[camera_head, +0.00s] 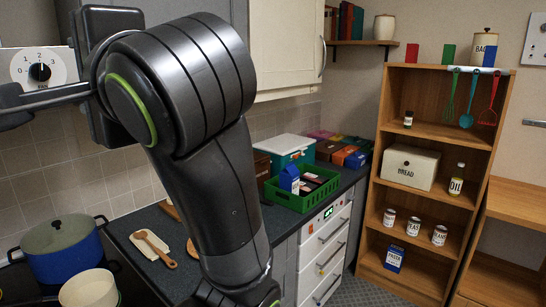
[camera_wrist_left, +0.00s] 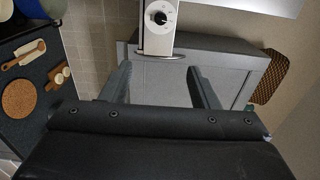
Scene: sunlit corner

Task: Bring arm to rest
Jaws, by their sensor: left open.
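My left arm (camera_head: 185,90) is raised high and bent, filling the left-middle of the head view. In the left wrist view, my left gripper (camera_wrist_left: 160,78) has its two fingers spread apart with nothing between them. Beyond the fingers are a grey panel and a white control panel with a black dial (camera_wrist_left: 160,17). The same dial (camera_head: 39,72) shows at the upper left of the head view, close to the dark gripper parts. My right gripper is in neither view.
Below the arm, the dark counter holds a blue pot (camera_head: 65,262), a cream pot (camera_head: 90,291) and a wooden spoon (camera_head: 156,247). A green crate (camera_head: 290,203) stands farther back. A wooden shelf (camera_head: 393,110) stands at the right, with floor before it.

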